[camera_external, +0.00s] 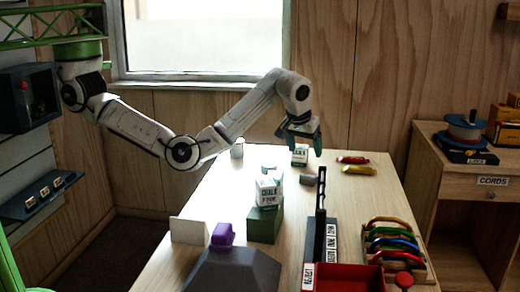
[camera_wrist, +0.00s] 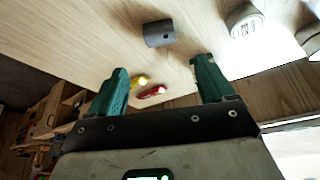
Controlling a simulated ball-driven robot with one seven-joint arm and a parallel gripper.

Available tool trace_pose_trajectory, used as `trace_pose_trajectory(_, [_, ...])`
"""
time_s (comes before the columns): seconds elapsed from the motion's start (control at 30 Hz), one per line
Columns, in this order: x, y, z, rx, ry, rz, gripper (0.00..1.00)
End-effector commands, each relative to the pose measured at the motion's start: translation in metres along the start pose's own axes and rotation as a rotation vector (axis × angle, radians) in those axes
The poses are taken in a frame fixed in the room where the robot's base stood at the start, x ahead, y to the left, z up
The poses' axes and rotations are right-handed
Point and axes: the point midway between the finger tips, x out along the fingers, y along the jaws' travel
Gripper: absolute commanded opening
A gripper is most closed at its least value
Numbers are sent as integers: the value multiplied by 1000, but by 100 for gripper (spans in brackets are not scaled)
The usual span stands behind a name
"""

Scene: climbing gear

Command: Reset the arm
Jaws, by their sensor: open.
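My gripper (camera_external: 299,138) hangs from my outstretched arm above the back part of the table, in front of the window wall. In the wrist view my gripper (camera_wrist: 160,72) has its two teal fingers wide apart with nothing held between them. A white labelled pot (camera_external: 300,157) stands just under or behind the fingers in the external view; I cannot tell the gap. A small grey cylinder (camera_external: 307,179) lies on the table nearby, and also shows beyond the fingers in the wrist view (camera_wrist: 158,33).
A red piece (camera_external: 352,160) and a yellow piece (camera_external: 360,170) lie at the back right. A chalk pot (camera_external: 266,193) sits on a green block (camera_external: 264,226). A dark upright post (camera_external: 321,200), red tray (camera_external: 344,280) and coloured carabiner rack (camera_external: 398,245) occupy the right front.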

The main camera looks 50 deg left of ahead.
Motion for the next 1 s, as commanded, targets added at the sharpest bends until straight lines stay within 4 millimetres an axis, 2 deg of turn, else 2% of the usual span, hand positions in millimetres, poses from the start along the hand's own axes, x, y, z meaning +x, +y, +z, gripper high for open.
trace_pose_trajectory(0.2, [-8,0,0,0,0,0,82])
trace_pose_trajectory(0.77, [-6,-2,-2,-1,1,-1,82])
trace_pose_trajectory(0.87, [5,-12,-17,-7,10,2,82])
trace_pose_trajectory(0.97, [27,-39,-50,-18,34,10,82])
trace_pose_trajectory(1.0, [38,-54,-68,-22,49,16,82])
